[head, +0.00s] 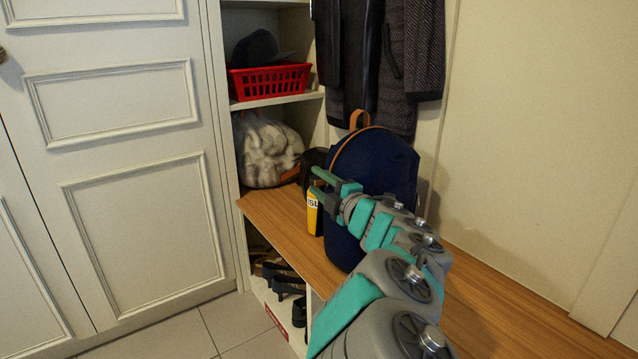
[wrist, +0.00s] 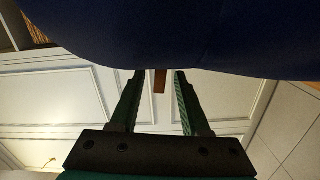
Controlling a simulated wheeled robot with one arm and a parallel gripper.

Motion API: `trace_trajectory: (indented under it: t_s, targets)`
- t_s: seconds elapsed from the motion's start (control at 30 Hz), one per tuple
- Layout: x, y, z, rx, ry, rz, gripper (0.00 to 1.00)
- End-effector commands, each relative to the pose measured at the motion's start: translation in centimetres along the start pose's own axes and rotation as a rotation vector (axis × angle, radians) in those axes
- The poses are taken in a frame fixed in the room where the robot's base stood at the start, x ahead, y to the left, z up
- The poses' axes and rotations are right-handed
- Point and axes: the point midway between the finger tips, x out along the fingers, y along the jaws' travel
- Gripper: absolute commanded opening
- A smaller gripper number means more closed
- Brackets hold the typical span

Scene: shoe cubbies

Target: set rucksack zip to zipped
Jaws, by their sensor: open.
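The navy rucksack (head: 385,155) stands upright on the wooden bench, with a tan top loop. A tan line, perhaps its zip (head: 341,148), curves over its upper left edge; whether it is zipped cannot be told. My gripper (head: 318,182) is at the rucksack's left side, and my arm hides part of its front. In the wrist view the rucksack (wrist: 190,35) fills the top. My open gripper (wrist: 159,75) shows there with a small brown tab (wrist: 160,81), perhaps the zip pull, between the fingertips. The fingers look apart from the tab.
A yellow-and-black container (head: 314,215) stands on the bench (head: 275,218) close below my gripper. Coats (head: 400,60) hang behind the rucksack. Shoes (head: 285,283) sit below. The bench's right part is clear.

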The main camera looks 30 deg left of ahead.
Motion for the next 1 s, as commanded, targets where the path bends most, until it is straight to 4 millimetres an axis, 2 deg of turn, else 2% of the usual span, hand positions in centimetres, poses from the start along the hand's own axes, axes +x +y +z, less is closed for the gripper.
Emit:
trace_trajectory:
  t_s: [0.3, 0.7, 1.0]
  targets:
    - [0.36, 0.03, 0.05, -0.001, -0.001, 0.0, 0.46]
    - [0.35, 0.0, 0.06, 0.0, -0.002, 0.0, 0.01]
    - [0.34, -0.02, 0.09, 0.0, -0.002, -0.001, 0.0]
